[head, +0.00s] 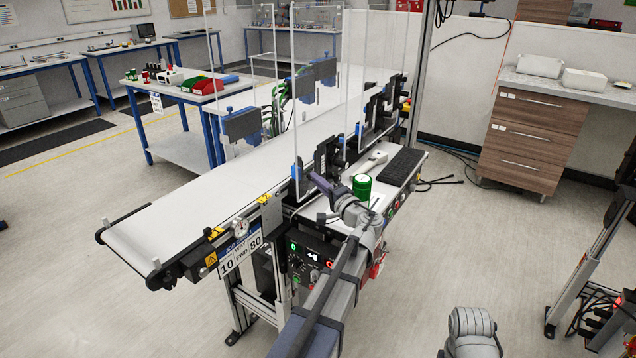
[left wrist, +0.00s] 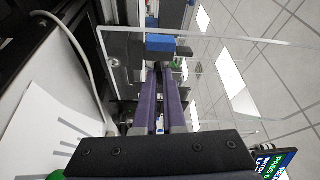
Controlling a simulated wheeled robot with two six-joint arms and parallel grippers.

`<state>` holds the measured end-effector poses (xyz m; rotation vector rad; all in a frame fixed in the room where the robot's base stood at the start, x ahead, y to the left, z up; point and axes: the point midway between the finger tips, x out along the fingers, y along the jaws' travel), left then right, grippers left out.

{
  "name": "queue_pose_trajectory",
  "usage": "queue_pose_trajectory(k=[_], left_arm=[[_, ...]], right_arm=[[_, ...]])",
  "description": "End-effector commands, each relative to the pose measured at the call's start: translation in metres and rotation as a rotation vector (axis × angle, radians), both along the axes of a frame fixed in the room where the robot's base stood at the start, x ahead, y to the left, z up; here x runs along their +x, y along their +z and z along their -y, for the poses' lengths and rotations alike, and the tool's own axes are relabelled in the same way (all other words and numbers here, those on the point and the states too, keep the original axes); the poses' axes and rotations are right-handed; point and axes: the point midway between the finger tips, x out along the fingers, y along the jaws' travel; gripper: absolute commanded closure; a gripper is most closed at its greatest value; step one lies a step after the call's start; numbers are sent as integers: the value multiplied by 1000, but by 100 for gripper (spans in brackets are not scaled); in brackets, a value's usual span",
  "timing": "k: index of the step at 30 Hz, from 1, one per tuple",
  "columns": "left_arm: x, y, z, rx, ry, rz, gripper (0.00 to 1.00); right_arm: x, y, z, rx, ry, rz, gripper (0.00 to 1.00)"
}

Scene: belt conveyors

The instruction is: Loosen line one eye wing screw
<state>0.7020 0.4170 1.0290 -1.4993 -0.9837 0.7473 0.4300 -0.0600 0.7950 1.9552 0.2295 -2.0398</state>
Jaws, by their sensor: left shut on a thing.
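My left gripper (head: 314,178) reaches from the front right to the dark brackets at the near conveyor's edge. In the left wrist view its two purple fingers (left wrist: 160,70) are close together, shut on a small dark part at their tips. That part is the wing screw, mostly hidden by the fingers, so its shape and angle cannot be told. A blue block (left wrist: 160,43) on a dark bracket sits just beyond the fingertips.
A clear upright panel (head: 311,95) stands by the gripper. A green can (head: 361,184), a black keyboard (head: 403,166) and a control box (head: 308,252) are close to my left arm. The white belt (head: 190,206) is empty at its near end.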

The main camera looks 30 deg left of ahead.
Motion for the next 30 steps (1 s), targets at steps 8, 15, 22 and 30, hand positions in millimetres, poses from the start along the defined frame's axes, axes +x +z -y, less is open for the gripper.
queue_pose_trajectory(k=[8,15,22,30], left_arm=[[-1,0,-1,-2,5,-1,87],[-1,0,-1,0,3,-1,62],[-1,0,1,0,1,-1,62],[-18,-3,33,1,-1,-1,62]], right_arm=[[0,0,0,0,0,0,50],[0,0,0,0,0,0,50],[0,0,0,0,0,0,50],[0,-3,0,0,0,0,50]])
